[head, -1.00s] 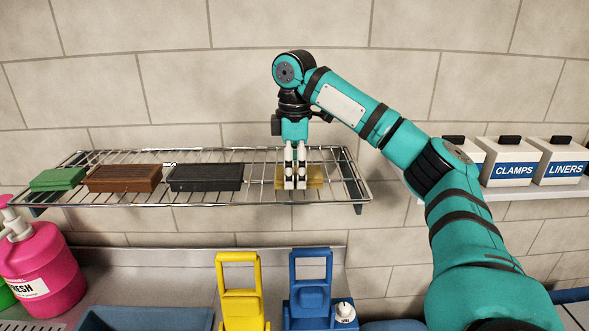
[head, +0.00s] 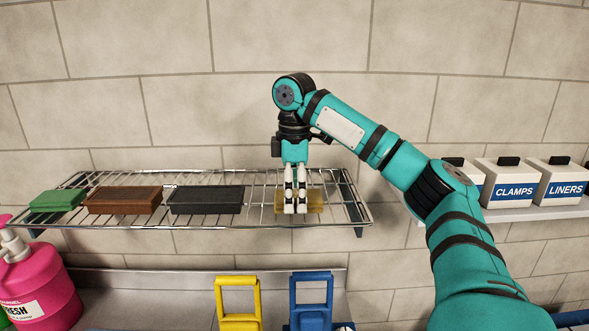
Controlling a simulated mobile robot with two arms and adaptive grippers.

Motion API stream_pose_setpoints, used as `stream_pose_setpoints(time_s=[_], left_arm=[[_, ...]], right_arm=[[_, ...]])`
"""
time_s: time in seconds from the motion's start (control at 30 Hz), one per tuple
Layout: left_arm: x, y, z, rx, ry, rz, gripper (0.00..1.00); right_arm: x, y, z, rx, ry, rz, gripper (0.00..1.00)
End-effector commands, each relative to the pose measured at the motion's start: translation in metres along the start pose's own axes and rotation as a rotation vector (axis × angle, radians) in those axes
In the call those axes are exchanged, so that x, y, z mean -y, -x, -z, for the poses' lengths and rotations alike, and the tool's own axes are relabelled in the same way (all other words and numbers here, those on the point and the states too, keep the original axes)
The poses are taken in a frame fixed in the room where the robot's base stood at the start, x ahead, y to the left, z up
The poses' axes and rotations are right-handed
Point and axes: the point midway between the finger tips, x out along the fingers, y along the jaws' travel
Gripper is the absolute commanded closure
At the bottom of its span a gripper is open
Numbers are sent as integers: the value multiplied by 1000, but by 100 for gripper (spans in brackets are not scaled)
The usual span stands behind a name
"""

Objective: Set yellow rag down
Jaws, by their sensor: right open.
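The yellow rag (head: 315,201) lies flat on the right part of the wire shelf (head: 260,213). My right gripper (head: 295,209) points straight down over the rag, its two pale fingers in front of the rag's middle. The fingers hide part of it. The jaws are open, with the rag resting on the wires. I cannot tell whether the fingertips still touch it. My left gripper is not in view.
A black block (head: 206,199), a brown block (head: 124,199) and a green pad (head: 58,199) sit left on the shelf. CLAMPS (head: 508,182) and LINERS (head: 559,182) boxes stand on a right shelf. Below are a pink bottle (head: 40,285) and yellow (head: 238,295) and blue (head: 311,300) handles.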

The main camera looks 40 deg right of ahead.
Motion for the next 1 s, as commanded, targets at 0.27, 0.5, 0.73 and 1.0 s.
stream_pose_setpoints(time_s=[0.27, 0.5, 0.73, 1.0], left_arm=[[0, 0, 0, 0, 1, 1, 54], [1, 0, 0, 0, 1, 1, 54], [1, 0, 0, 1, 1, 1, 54], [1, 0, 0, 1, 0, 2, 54]], right_arm=[[0, 41, 1, -3, -1, -7, 13], [0, 80, 1, -3, -2, -6, 13], [0, 108, 1, 0, 0, -4, 13], [0, 117, 0, -1, -1, -2, 13]])
